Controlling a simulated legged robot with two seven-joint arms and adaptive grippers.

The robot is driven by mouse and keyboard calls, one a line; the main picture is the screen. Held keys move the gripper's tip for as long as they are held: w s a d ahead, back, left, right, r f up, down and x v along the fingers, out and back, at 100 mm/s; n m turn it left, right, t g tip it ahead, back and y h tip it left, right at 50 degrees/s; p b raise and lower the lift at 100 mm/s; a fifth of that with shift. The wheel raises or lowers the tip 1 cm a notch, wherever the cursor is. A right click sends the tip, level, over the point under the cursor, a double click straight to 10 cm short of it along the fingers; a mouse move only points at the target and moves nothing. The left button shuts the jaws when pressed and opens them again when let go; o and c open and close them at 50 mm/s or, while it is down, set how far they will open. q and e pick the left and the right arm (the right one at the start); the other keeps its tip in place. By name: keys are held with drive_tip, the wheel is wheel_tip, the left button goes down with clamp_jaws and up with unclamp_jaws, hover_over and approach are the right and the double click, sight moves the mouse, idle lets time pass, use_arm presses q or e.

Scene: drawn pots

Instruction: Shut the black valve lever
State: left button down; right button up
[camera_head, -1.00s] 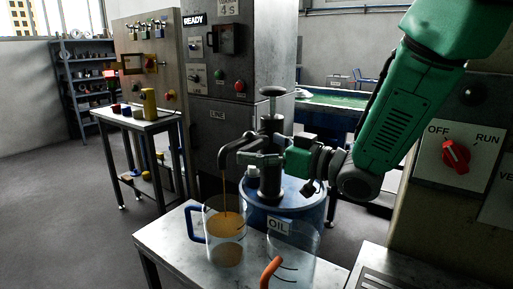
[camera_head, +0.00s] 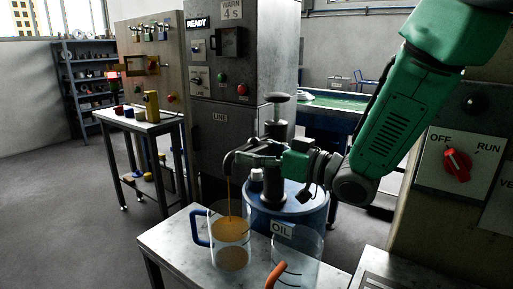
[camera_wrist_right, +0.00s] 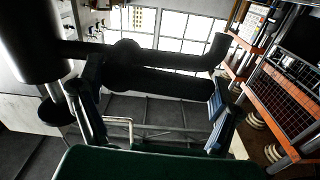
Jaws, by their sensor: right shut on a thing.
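The black valve lever (camera_wrist_right: 165,82) runs across between the fingers of my right gripper (camera_wrist_right: 158,100) in the right wrist view. In the head view my right gripper (camera_head: 258,154) is shut on it beside the black pump column (camera_head: 277,130), and its fingers hide most of the lever. The dark spout (camera_head: 229,160) hangs left of the gripper, and an amber stream falls from it into a clear jug with a blue handle (camera_head: 201,227). That jug holds amber oil (camera_head: 231,231). My left gripper is out of view.
The blue oil drum (camera_head: 312,213) stands under the pump. A clear jug with an orange handle (camera_head: 275,274) stands in front of it on the metal table (camera_head: 185,262). A control panel with a red knob (camera_head: 457,165) is at right. A side table (camera_head: 142,125) stands at left.

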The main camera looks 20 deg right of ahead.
sight(270, 143)
drive_tip(key=m+p, duration=0.2)
drive_tip(key=p, duration=0.1)
drive_tip(key=r+m+p, duration=0.1)
drive_tip(key=m+p, duration=0.2)
drive_tip(key=d+r+m+p, duration=0.1)
drive_tip(key=m+p, duration=0.2)
drive_tip(key=shift+w+r, duration=0.15)
drive_tip(key=shift+w, duration=0.15)
drive_tip(key=shift+w+d+m+p, duration=0.1)
drive_tip(key=shift+d+m+p, duration=0.05)
drive_tip(key=shift+m+p, duration=0.3)
drive_tip(key=m, duration=0.1)
drive_tip(key=m+p, duration=0.2)
drive_tip(key=shift+w+d+r+m, duration=0.2)
drive_tip(key=shift+w+d+m, duration=0.1)
drive_tip(key=shift+d, duration=0.1)
drive_tip(key=shift+w+d+m, duration=0.2)
drive_tip(key=shift+d+m, duration=0.05)
drive_tip(key=shift+m, duration=0.9)
drive_tip(key=shift+w+d+m+p, duration=0.1)
drive_tip(key=shift+d+m+p, duration=0.05)
drive_tip(key=shift+m, duration=0.4)
drive_tip(key=shift+w+d+m+p, duration=0.1)
drive_tip(key=shift+m+p, duration=0.05)
drive_tip(key=shift+m, duration=0.4)
drive_tip(key=shift+f, duration=0.1)
drive_tip(key=o, duration=1.6)
drive_tip(key=shift+c, duration=0.2)
drive_tip(key=shift+w+d, duration=0.1)
drive_tip(key=shift+d, duration=0.05)
